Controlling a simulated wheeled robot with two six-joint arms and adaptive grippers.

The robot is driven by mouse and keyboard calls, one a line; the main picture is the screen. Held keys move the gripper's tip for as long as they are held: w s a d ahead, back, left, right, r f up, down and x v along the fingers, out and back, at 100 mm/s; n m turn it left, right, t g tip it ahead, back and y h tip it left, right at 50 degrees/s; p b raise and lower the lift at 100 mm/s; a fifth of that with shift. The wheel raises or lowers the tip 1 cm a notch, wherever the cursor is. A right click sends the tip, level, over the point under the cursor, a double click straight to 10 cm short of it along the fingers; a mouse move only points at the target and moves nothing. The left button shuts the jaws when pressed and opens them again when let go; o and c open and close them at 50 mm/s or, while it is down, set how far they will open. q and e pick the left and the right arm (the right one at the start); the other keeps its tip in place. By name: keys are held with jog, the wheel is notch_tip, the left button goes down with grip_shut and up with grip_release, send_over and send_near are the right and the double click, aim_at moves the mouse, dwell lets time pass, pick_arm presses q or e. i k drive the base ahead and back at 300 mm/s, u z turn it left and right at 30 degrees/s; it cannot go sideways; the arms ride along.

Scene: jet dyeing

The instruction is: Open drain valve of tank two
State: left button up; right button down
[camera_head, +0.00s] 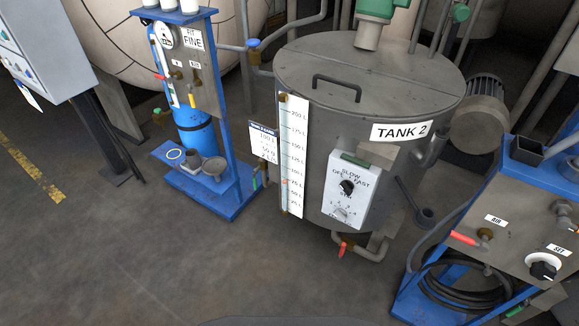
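Tank two is a grey metal tank (310,75) in the middle, with a white label (401,131) reading TANK 2. At its lower front, a small valve with a red handle (341,249) sits on a short pipe (372,252) under the tank. The red handle points downward; I cannot tell from it whether the valve is open or shut. Neither of my grippers is in the head view, and nothing touches the valve.
A white level scale (293,155) and a knob panel (347,192) are on the tank front. A blue-framed stand (230,203) is to the left. A blue cart (407,304) with another red handle (464,239) stands close on the right. Floor (200,275) in front is clear.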

aim_at(341, 255)
jog(key=u, duration=0.6)
jog(key=k, duration=0.65)
jog(key=z, duration=0.05)
jog(key=i, duration=0.95)
jog(key=z, duration=1.55)
jog(key=i, duration=0.65)
jog(key=z, duration=0.7)
